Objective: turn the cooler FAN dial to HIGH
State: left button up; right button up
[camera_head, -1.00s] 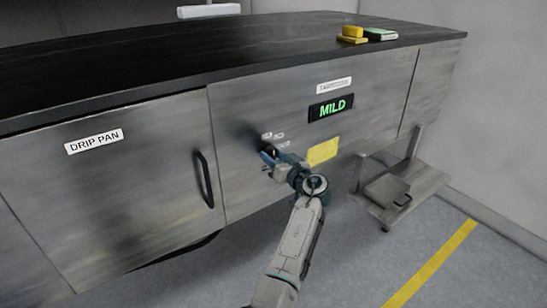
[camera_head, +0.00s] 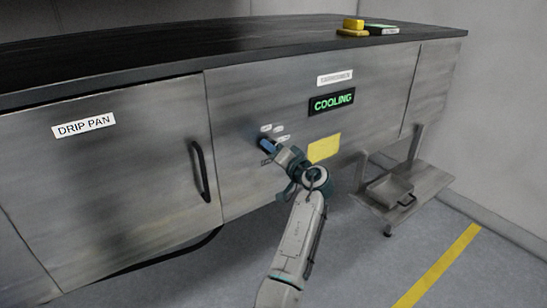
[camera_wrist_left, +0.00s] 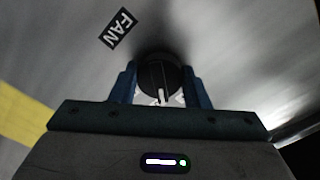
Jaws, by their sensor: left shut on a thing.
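The FAN dial (camera_wrist_left: 158,76) is a round black knob with a white pointer line, on the steel panel beside a tilted FAN label (camera_wrist_left: 118,28) in the left wrist view. My left gripper (camera_wrist_left: 160,88) has its blue fingers on both sides of the dial, shut on it. The pointer aims toward the gripper's palm, and the setting marks near it are mostly hidden. The display (camera_head: 331,102) reads COOLING in green. My right gripper is not in view.
A yellow note (camera_head: 324,148) is on the panel right of the gripper. A door marked DRIP PAN with a black handle (camera_head: 199,171) is to the left. A yellow block (camera_head: 353,27) lies on the dark countertop (camera_head: 200,50). A low shelf (camera_head: 425,183) stands at right.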

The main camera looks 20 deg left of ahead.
pick_arm(q)
jog(key=m, duration=0.7)
jog(key=m+p, duration=0.1)
jog(key=m, duration=0.3)
jog(key=shift+a+r, duration=0.1)
jog(key=shift+r, duration=0.2)
dwell(0.4)
jog(key=o, duration=0.9)
jog(key=shift+o, duration=0.4)
jog(key=shift+a+f, duration=0.1)
jog(key=shift+f, duration=0.05)
